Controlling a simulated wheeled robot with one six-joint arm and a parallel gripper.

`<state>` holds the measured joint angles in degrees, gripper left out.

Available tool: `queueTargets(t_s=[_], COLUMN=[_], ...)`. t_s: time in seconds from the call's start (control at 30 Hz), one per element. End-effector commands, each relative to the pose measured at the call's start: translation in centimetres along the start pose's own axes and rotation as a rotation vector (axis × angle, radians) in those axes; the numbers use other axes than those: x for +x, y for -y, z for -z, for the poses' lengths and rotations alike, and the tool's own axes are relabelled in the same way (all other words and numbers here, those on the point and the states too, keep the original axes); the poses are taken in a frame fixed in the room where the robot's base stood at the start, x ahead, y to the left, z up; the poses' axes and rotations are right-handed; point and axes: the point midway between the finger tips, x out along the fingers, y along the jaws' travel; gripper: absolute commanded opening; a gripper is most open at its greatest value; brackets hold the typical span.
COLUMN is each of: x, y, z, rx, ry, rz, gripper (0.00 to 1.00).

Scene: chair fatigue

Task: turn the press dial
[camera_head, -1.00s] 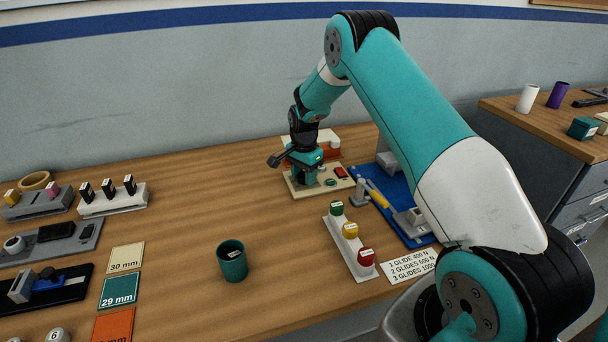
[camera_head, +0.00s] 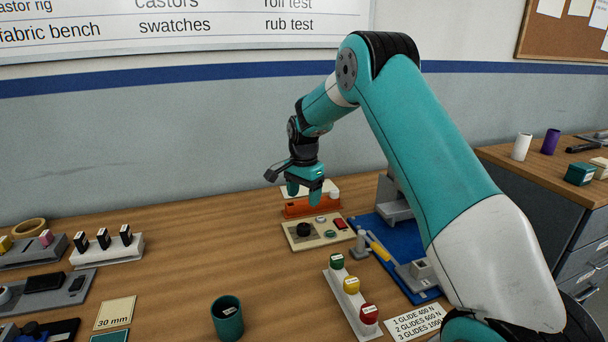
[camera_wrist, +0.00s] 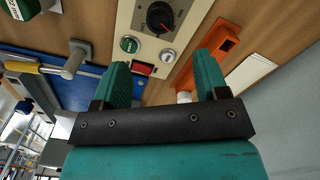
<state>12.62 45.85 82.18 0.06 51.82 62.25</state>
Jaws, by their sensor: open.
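The press dial (camera_head: 304,230) is a round black knob on a cream control panel (camera_head: 293,240) on the bench. In the wrist view the dial (camera_wrist: 160,17) is at the top edge, with a red pointer mark on it. The panel also carries a green button (camera_wrist: 130,44), a red switch (camera_wrist: 143,69) and a small pale round part (camera_wrist: 167,56). My gripper (camera_head: 304,196) is open and empty above the panel, apart from the dial. In the wrist view its two teal fingers (camera_wrist: 161,62) point toward the panel.
An orange block (camera_head: 309,206) stands just behind the panel. A blue press base (camera_head: 375,231) with a grey upright post (camera_head: 361,241) is to the right.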

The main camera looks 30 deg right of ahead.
Motion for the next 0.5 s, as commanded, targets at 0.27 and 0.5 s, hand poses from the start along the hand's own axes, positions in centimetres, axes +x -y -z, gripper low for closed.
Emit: queueTargets(t_s=[0.27, 0.5], x=[-5.5, -7.0], y=[0.0, 0.0], z=[0.1, 0.1], rx=[0.001, 0.001], ry=[-0.002, -0.001], rz=[0.003, 0.001], gripper=[0.67, 0.67])
